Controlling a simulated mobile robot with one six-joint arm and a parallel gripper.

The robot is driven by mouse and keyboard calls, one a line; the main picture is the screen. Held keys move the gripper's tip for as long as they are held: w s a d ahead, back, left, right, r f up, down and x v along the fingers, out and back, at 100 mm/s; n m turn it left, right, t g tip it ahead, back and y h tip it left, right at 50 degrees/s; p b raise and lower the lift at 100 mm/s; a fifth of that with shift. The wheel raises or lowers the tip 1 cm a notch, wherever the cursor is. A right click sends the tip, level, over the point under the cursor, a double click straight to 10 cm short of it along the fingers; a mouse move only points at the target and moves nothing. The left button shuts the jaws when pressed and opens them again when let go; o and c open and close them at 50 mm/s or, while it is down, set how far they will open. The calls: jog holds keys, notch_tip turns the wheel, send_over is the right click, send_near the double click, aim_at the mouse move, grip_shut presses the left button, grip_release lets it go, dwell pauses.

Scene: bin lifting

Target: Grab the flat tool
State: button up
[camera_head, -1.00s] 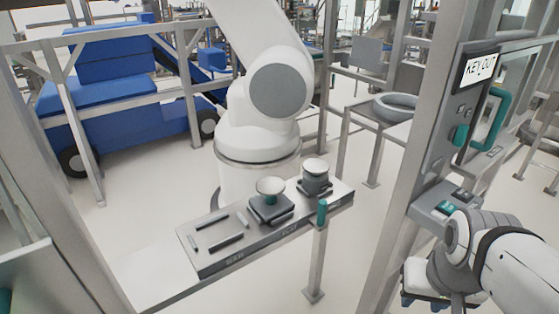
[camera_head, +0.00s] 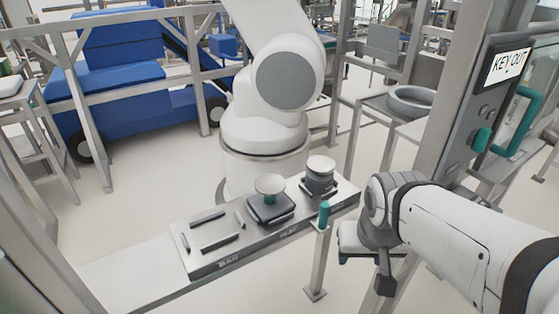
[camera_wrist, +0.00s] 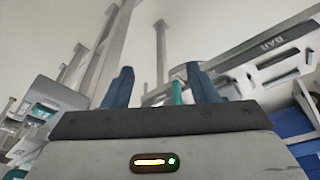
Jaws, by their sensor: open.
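The tool rack (camera_head: 205,262) is a grey plate with labels along its front edge, BAR at the left and what reads as FLAT farther right. The flat tool (camera_head: 268,206), a dark square pad with a round pale knob on top, sits above the FLAT label in the head view. In the wrist view the BAR end shows at upper right; the flat tool is unclear there.
Another round-topped tool (camera_head: 319,178) sits at the rack's right end. Thin bars (camera_head: 222,242) lie at its left. A teal-topped post (camera_head: 323,215) stands at the front edge. A white robot arm (camera_head: 270,130) stands behind. The KEY OUT column (camera_head: 455,120) is at right.

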jog(key=shift+o, duration=1)
jog(key=w+a+f+t+b, duration=0.1)
jog(key=w+f+t+b, duration=0.1)
jog(key=w, duration=0.3)
jog(key=w+a+f+n+t+b, duration=0.1)
jog(key=w+a+f+b, duration=0.1)
jog(key=w+f, duration=0.3)
jog(key=shift+w+t+y+b, duration=0.3)
jog(key=shift+w+t+b, duration=0.15)
jog(key=shift+w, duration=0.2)
jog(key=n+t+y+b, duration=0.4)
jog(key=t+y+b, duration=0.2)
jog(key=t+b, duration=0.35)
send_near(272, 204)
jog(key=w+r+g, duration=0.1)
jog(key=w+r, duration=0.1)
jog(key=shift+w+r, duration=0.35)
jog(key=shift+w+a+b, duration=0.1)
jog(key=shift+a+b, duration=0.2)
jog(key=shift+w+a+r, duration=0.1)
jog(key=shift+w+a, duration=0.05)
jog(key=shift+w, duration=0.1)
jog(key=shift+t, duration=0.3)
jog(key=x, duration=0.7)
jog(key=shift+r, duration=0.1)
